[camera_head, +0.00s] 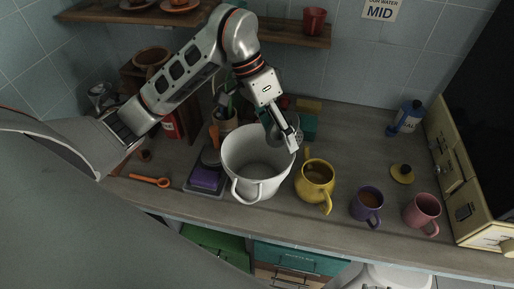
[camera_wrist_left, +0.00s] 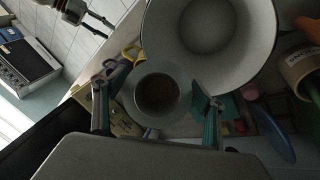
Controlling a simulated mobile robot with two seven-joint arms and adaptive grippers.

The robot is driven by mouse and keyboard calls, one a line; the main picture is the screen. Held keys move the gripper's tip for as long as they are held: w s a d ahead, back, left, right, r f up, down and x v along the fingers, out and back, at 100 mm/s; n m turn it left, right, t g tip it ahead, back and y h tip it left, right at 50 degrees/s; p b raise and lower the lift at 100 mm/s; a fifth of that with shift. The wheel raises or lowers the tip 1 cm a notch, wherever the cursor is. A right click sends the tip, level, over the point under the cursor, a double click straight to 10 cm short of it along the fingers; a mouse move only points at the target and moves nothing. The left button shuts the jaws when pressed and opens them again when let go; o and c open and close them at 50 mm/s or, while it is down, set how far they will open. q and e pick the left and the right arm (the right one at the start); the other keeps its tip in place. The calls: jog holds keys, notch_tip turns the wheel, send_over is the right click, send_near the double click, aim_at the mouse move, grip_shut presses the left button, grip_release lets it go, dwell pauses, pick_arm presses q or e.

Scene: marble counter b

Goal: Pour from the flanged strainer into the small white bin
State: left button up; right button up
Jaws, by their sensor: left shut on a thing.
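The small white bin (camera_head: 240,165) stands upright on the counter in the middle of the head view, with a handle at its front. Its open mouth also fills the upper middle of the left wrist view (camera_wrist_left: 255,70). My left gripper (camera_head: 292,143) is at the bin's right rear rim, pointing down. It is shut on the flanged strainer (camera_wrist_left: 157,120), a round grey vessel with a wide rim and a dark brown content, seen between the fingers in the wrist view. In the head view the gripper mostly hides the strainer. My right gripper (camera_wrist_left: 101,24) shows small in the wrist view, fingers apart and empty.
A blue bottle (camera_head: 408,117) stands behind; a cream oven (camera_head: 470,190) bounds the right.

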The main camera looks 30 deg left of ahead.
pick_arm(q)
jog(key=shift+s+a+r+t+h, duration=0.15)
jog(key=shift+t+h, duration=0.45)
jog(key=shift+h, duration=0.4)
dwell(0.6)
jog(key=shift+s+a+f+t+h, duration=0.1)
jog(key=shift+a+f+t+h, duration=0.1)
jog(key=shift+f+t+h, duration=0.4)
dwell(0.5)
jog(key=shift+s+a+m+h, duration=0.1)
jog(key=shift+m+h, duration=0.2)
jog(key=shift+h, duration=0.6)
jog(key=shift+s+a+f+t+h, duration=0.3)
jog(key=shift+a+f+t+h, duration=0.1)
jog(key=shift+a+f+h, duration=0.15)
dwell(0.5)
jog(key=shift+s+a+f+h, duration=0.15)
jog(key=shift+a+h, duration=0.1)
jog(key=shift+a, duration=0.05)
jog(key=shift+s+a+m+t+h+b, duration=0.15)
jog(key=shift+t+h, duration=0.25)
jog(key=shift+h, duration=0.35)
jog(key=shift+a+m+t+h+b, duration=0.15)
jog(key=shift+t+h, duration=0.25)
jog(key=shift+h, duration=0.35)
dwell(0.6)
jog(key=shift+r+h, duration=0.5)
dwell(0.5)
